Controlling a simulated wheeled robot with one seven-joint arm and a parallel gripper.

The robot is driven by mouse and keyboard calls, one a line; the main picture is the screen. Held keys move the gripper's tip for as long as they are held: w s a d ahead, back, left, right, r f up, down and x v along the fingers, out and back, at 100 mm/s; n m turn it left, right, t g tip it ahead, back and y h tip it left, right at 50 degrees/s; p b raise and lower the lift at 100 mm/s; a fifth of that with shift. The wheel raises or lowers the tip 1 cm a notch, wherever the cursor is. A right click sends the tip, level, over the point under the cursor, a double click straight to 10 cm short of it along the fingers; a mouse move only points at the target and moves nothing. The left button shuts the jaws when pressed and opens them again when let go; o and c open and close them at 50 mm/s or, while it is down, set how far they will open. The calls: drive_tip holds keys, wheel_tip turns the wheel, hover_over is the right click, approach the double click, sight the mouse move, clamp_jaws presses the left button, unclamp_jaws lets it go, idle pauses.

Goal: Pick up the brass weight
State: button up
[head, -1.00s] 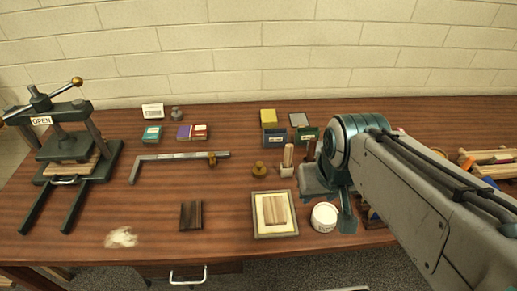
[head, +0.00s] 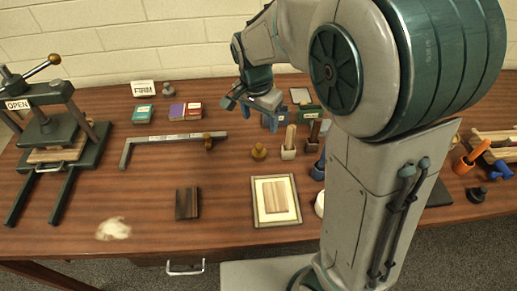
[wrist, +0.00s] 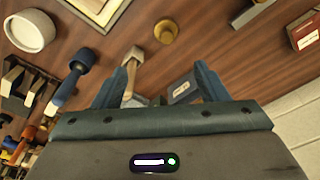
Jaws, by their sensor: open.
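The brass weight (head: 258,151) is a small round brass piece with a knob on top, standing upright on the wooden table in the middle of the head view. In the wrist view the brass weight (wrist: 166,31) lies beyond the fingertips, a little right of centre. My gripper (head: 238,101) is above the table, behind the weight and slightly left of it in the picture. The gripper (wrist: 158,78) shows two spread fingers in the wrist view, with nothing held between them. The weight is fully visible and apart from the fingers.
A press (head: 50,150) stands far left. My arm covers part of the right side.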

sight(259, 145)
drive_tip(key=shift+m, duration=0.4)
drive_tip(key=f, duration=0.3)
drive_tip(key=w+f, duration=0.1)
drive_tip(key=f, duration=0.2)
drive_tip(key=w+f, duration=0.1)
drive_tip(key=f, duration=0.2)
drive_tip(key=shift+w+a+f, duration=0.15)
drive_tip(key=shift+a+f, duration=0.1)
drive_tip(key=shift+f, duration=0.05)
drive_tip(key=shift+w+d+f+p, duration=0.1)
drive_tip(key=shift+f+p, duration=0.1)
drive_tip(key=shift+f, duration=0.65)
drive_tip(key=shift+s+d+f+p, duration=0.1)
drive_tip(key=shift+f+p, duration=0.15)
drive_tip(key=shift+f, duration=0.65)
drive_tip(key=shift+w+d+f+p, duration=0.1)
drive_tip(key=shift+f+p, duration=0.1)
drive_tip(key=shift+f, duration=0.65)
drive_tip(key=c, duration=1.4)
